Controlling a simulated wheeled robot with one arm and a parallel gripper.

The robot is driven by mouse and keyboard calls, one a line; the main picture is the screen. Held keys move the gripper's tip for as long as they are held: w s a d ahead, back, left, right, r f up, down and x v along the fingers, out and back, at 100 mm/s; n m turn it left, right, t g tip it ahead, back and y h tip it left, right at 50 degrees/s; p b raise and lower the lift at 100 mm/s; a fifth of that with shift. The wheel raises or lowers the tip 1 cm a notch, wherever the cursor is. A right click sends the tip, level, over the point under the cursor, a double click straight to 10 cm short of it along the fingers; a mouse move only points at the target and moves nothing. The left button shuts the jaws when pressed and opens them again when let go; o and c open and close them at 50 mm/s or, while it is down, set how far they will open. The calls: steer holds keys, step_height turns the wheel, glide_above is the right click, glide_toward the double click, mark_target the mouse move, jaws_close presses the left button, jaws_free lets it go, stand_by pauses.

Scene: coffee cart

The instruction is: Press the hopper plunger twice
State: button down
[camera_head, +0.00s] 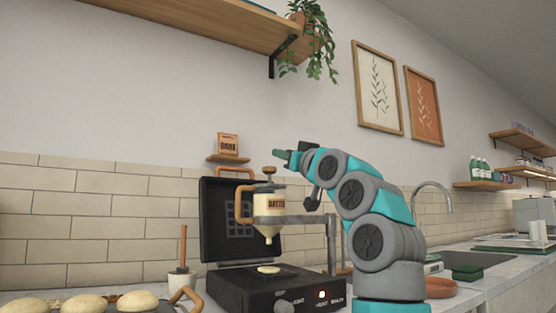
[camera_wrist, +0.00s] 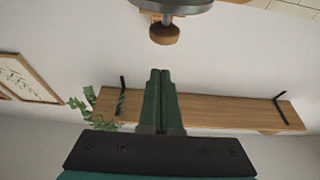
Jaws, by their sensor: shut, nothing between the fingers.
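The hopper (camera_head: 285,203) is a cream dispenser labelled with dark letters, held by a grey arm above a black griddle. Its plunger (camera_head: 269,171) is a brown knob standing up from the top. In the wrist view the plunger knob (camera_wrist: 164,35) sits near the top, with the grey hopper lid (camera_wrist: 185,6) behind it. My gripper (camera_head: 280,155) is shut and empty, with its dark green fingertips just above and slightly right of the plunger in the head view. In the wrist view my shut fingers (camera_wrist: 160,72) point toward the knob, with a gap between.
A small pale batter patch (camera_head: 269,270) lies on the griddle (camera_head: 262,290) under the nozzle. The open black lid (camera_head: 216,240) stands behind. A small shelf (camera_head: 228,159) holds a box. A wooden shelf (camera_head: 215,28) with a plant (camera_head: 315,45) is above. Buns (camera_head: 84,304) are at lower left.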

steer(key=b+v, duration=0.1)
steer(key=v, duration=0.6)
steer(key=shift+s+b, duration=0.35)
steer(key=shift+d+r, duration=0.1)
steer(key=shift+d, duration=0.05)
stand_by(2.6)
